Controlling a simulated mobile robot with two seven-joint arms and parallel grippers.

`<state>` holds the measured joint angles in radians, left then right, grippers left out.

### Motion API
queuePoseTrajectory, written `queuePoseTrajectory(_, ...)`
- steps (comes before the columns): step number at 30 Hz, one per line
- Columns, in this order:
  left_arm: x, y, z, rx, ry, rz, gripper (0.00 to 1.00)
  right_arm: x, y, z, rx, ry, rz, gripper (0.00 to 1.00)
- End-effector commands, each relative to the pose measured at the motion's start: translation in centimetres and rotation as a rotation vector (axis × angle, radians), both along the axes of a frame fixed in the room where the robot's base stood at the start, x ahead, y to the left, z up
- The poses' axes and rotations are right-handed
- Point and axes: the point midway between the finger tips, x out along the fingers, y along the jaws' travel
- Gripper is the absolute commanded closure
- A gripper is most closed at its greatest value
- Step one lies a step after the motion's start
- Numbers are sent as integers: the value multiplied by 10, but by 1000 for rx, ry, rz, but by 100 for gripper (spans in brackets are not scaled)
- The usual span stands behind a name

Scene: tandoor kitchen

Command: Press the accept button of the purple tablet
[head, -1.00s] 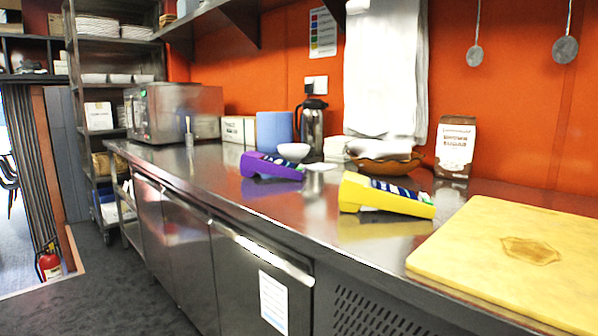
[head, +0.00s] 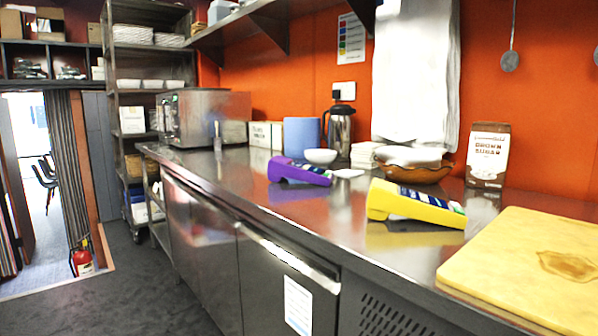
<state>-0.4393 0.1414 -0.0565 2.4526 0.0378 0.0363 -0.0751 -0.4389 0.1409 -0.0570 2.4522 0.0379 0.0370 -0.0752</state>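The purple tablet (head: 299,171) is a wedge-shaped device lying on the steel counter (head: 240,188), near the middle of the head view. Its face tilts away from me, and I cannot make out its separate buttons. A similar yellow device (head: 414,205) lies nearer, to its right. Neither of my grippers shows in the head view.
A white bowl (head: 320,157), a steel flask (head: 339,132) and a blue container (head: 301,137) stand behind the purple tablet. A yellow cutting board (head: 530,260) lies front right. A brown sugar bag (head: 488,155) stands by the wall. The floor (head: 140,305) at left is clear.

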Motion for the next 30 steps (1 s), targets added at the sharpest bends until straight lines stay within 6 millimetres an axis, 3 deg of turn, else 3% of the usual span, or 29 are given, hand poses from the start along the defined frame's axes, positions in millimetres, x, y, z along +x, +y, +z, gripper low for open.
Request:
queuePoseTrajectory(8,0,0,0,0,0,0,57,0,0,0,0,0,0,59)
queuePoseTrajectory(16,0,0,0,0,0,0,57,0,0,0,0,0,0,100)
queuePoseTrajectory(30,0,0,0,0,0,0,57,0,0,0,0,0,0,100)
